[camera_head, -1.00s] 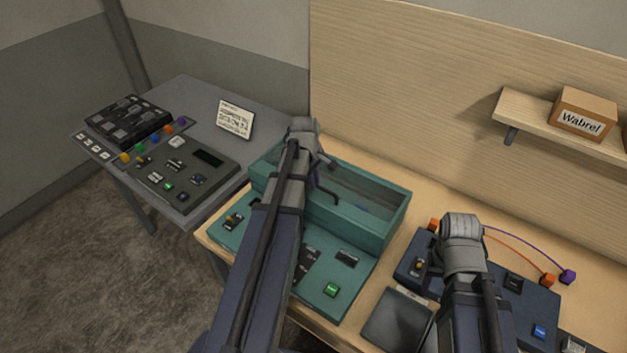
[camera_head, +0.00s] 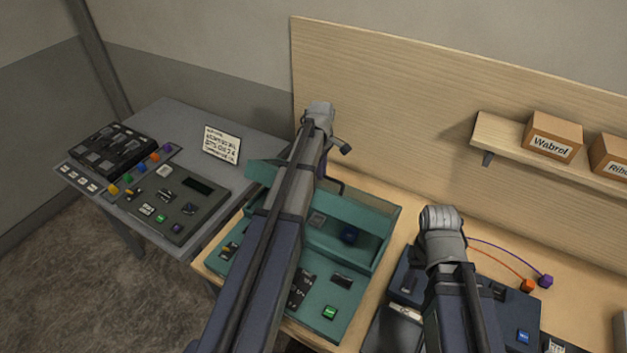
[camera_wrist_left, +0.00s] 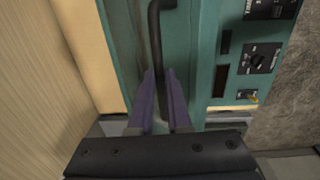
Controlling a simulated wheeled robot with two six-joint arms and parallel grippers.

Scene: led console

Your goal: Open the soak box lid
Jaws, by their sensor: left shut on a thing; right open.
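The teal soak box (camera_head: 382,250) stands on the wooden bench, with its cavity showing. Its lid (camera_head: 262,172) is raised, its left end showing beside my arm; the rest is partly hidden. The lid's black bar handle (camera_head: 334,184) also shows in the left wrist view (camera_wrist_left: 154,30). My left gripper (camera_wrist_left: 160,78) is shut on this handle, its purple fingers on either side. In the head view my left arm hides much of the box. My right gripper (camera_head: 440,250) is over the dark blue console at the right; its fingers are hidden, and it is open.
A dark blue block (camera_head: 350,234) and a grey piece (camera_head: 317,219) show in the box. The dark blue console (camera_head: 510,320) has cables behind it. The wooden back panel (camera_head: 390,110) rises behind the box, and a shelf (camera_head: 490,133) juts out at right. A grey table (camera_head: 180,115) stands left.

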